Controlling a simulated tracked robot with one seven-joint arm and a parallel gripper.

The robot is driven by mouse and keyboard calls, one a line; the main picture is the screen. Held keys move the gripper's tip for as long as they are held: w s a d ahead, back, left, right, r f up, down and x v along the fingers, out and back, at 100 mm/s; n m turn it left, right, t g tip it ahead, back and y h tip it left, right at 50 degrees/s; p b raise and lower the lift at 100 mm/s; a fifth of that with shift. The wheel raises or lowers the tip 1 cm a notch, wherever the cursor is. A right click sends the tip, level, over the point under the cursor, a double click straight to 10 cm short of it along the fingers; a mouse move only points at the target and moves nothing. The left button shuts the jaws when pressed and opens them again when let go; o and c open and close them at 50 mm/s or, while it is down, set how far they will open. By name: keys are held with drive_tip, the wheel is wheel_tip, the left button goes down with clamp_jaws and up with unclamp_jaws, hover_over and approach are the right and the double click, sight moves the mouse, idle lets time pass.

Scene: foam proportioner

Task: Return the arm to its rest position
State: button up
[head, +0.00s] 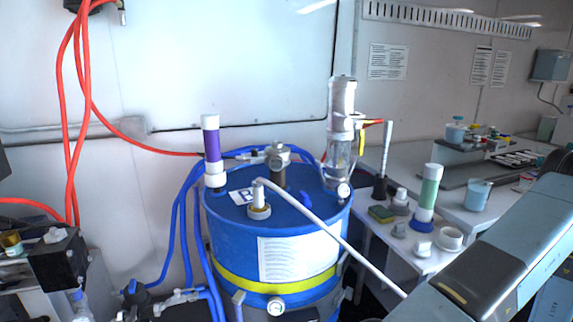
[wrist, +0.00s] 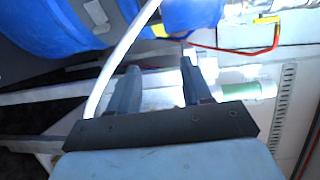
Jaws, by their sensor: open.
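My arm (head: 490,255) reaches in from the lower right of the head view, in front of the side bench; my gripper cannot be made out there. In the wrist view my gripper (wrist: 158,65) is open, its two dark fingers apart. No held object shows between them; pale items on the bench lie behind. The blue drum (head: 225,228) stands mid-picture in the head view and shows at the top left of the wrist view (wrist: 40,28). A white hose (head: 330,230) runs from the drum top toward my arm and passes close to the left finger in the wrist view (wrist: 115,62).
A purple-banded cylinder (head: 211,146) and a clear pump column (head: 341,120) stand on the drum. A green-banded cylinder (head: 429,190), a sponge (head: 381,214) and small fittings crowd the low white bench. Red hoses (head: 72,120) hang at left. Blue hoses (head: 186,230) run beside the drum.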

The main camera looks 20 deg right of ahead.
drive_tip(key=w+a+r+n+g+y, duration=0.3)
drive_tip(key=w+a+r+n+g, duration=0.2)
drive_tip(key=w+a+r+g, duration=0.45)
drive_tip(key=w+a+r+n+g+y, duration=0.2)
drive_tip(key=w+a+r+n+g, duration=0.35)
drive_tip(key=a+r, duration=0.7)
drive_tip(key=s+a+r+n+t+h, duration=0.2)
drive_tip(key=s+a+r+h, duration=0.1)
drive_tip(key=a+r, duration=0.6)
drive_tip(key=s+a+r+n+t+h, duration=0.2)
drive_tip(key=a+r+h, duration=0.4)
drive_tip(key=a+r, duration=0.3)
drive_tip(key=shift+s+a+r+n, duration=0.15)
drive_tip(key=shift+s+a+n, duration=0.4)
drive_tip(key=shift+a, duration=1.4)
drive_tip(key=shift+s, duration=0.2)
